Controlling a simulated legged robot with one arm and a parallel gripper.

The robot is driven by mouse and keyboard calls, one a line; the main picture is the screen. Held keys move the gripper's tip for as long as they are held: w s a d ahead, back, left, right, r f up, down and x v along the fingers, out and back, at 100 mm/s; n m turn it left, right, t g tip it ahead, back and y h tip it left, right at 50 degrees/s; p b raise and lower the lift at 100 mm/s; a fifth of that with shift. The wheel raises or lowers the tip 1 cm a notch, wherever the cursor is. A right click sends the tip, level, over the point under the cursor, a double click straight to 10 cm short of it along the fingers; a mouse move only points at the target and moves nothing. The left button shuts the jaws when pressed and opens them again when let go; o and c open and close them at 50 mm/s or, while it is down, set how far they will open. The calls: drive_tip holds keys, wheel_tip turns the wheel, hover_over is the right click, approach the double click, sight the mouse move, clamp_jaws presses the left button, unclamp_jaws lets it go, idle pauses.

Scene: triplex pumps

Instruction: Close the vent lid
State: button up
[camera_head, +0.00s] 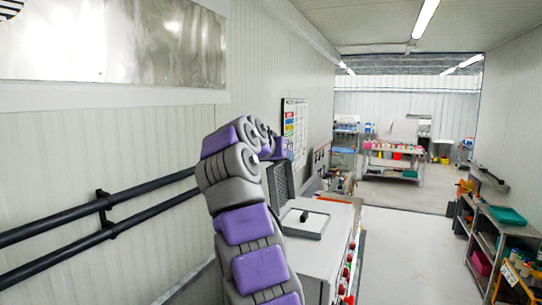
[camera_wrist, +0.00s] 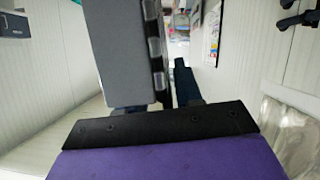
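The vent lid (camera_head: 281,186) is a dark grey slotted panel standing raised at the far left end of the white machine housing (camera_head: 318,250). In the wrist view, a large grey panel with a dark edge, which looks like the lid (camera_wrist: 120,45), fills the upper left. My gripper (camera_wrist: 160,92) is right at the lid's edge. Its right finger stands apart from the panel with a narrow gap. Its left finger is mostly hidden by the panel. The fingers look spread. In the head view my gripper (camera_head: 272,148) is at the lid's top, partly hidden by my arm.
A raised frame with a black handle (camera_head: 315,216) is on the housing top. Red fittings (camera_head: 349,272) line its right side. Black pipes (camera_head: 108,215) run along the left wall. The floor (camera_head: 405,250) to the right is clear, up to a shelf (camera_head: 492,218) with containers.

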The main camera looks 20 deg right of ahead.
drive_tip(key=shift+w+d+f, duration=0.1)
drive_tip(key=shift+w+d, duration=0.25)
drive_tip(key=shift+d, duration=0.3)
drive_tip(key=shift+c, duration=0.7)
drive_tip(key=shift+s+d, duration=0.1)
drive_tip(key=shift+s, duration=0.1)
drive_tip(key=shift+c, duration=0.7)
drive_tip(key=a, duration=0.2)
drive_tip(key=a+r, duration=0.1)
drive_tip(key=a, duration=0.1)
drive_tip(key=shift+s+a, duration=0.15)
drive_tip(key=shift+a, duration=0.2)
clamp_jaws()
drive_tip(key=shift+s+d, duration=0.15)
drive_tip(key=shift+d, duration=0.15)
drive_tip(key=shift+s+d+t, duration=0.1)
drive_tip(key=shift+d+t, duration=0.1)
drive_tip(key=shift+t, duration=0.1)
